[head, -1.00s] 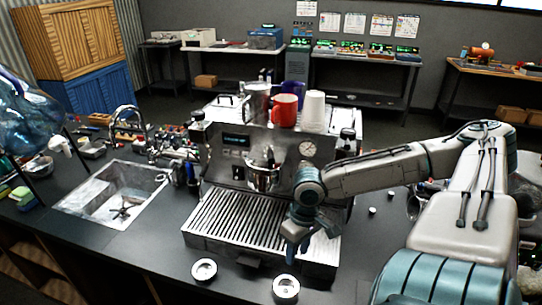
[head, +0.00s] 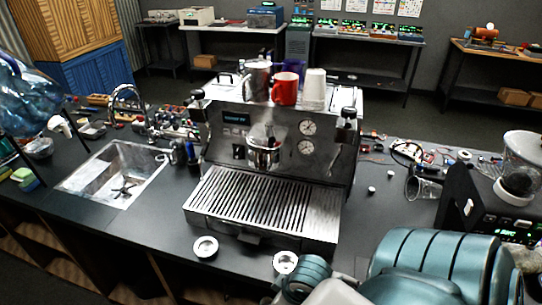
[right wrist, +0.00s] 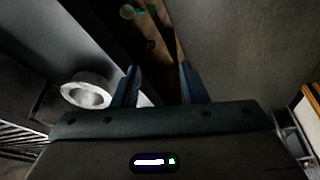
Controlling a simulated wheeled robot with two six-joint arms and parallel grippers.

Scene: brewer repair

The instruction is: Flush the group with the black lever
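The espresso machine (head: 225,170) stands on the dark counter. Its group (head: 264,152) is a round metal part at the middle of the front, above the slatted drip tray (head: 260,205). A small black lever or switch (head: 239,151) is on the front panel left of the group; its exact position is too small to tell. Black knobs sit at the machine's upper left (head: 197,95) and upper right (head: 348,113). My right gripper (right wrist: 158,84) has its fingers apart with nothing between them, low by the counter's front edge, away from the machine. My left gripper is out of view.
Two round white-rimmed pieces (head: 205,247) (head: 285,262) lie on the counter before the machine; one shows beside my right gripper in the wrist view (right wrist: 85,92). A red mug (head: 284,90) and white cups (head: 314,88) stand on top. A sink (head: 118,175) is left, a grinder (head: 500,205) right.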

